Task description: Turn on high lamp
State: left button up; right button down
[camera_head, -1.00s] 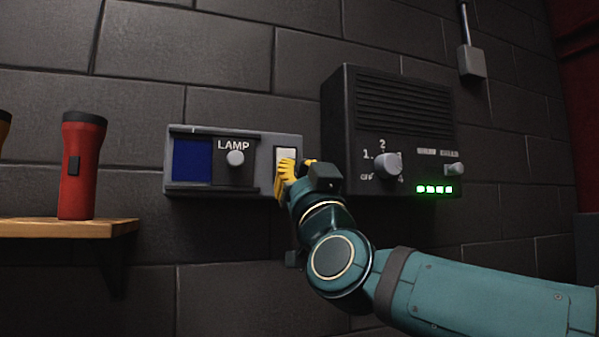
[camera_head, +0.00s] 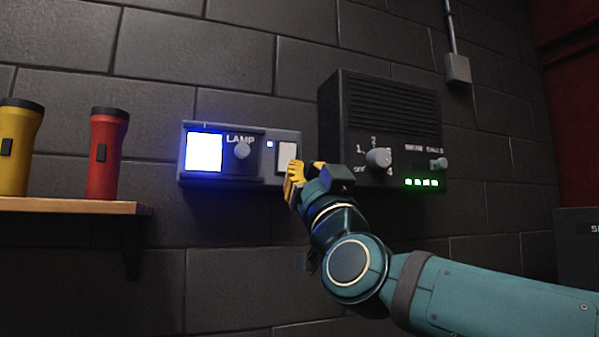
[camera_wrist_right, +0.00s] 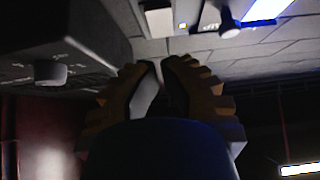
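The lamp panel (camera_head: 225,180) is a grey box on the wall, labelled LAMP. Its square screen (camera_head: 204,152) at the left glows white-blue. A round grey knob (camera_head: 242,151) sits in the middle and a white rocker switch (camera_head: 286,155) at the right, with a small lit blue indicator (camera_head: 269,144) beside it. My right gripper (camera_head: 291,181) has yellow fingers at the lower right of the switch; contact cannot be told. In the right wrist view the fingertips (camera_wrist_right: 161,64) come together with nothing seen between them. My left gripper is not in view.
A black speaker box (camera_head: 385,110) with a dial and green lights is right of the panel, close to my right wrist. A red flashlight (camera_head: 103,155) and a yellow flashlight (camera_head: 17,150) stand on a wooden shelf (camera_head: 70,207) at the left.

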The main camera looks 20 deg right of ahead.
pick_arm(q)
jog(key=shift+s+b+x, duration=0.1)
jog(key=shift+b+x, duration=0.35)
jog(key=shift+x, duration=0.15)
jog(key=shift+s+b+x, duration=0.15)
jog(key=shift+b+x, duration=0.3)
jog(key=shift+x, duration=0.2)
pick_arm(e)
jog(key=s+f, duration=0.3)
jog(key=f, duration=0.3)
jog(key=shift+s+d, duration=0.2)
jog(key=shift+d, duration=0.2)
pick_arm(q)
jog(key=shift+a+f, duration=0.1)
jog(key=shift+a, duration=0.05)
pick_arm(e)
jog(key=shift+f, duration=0.1)
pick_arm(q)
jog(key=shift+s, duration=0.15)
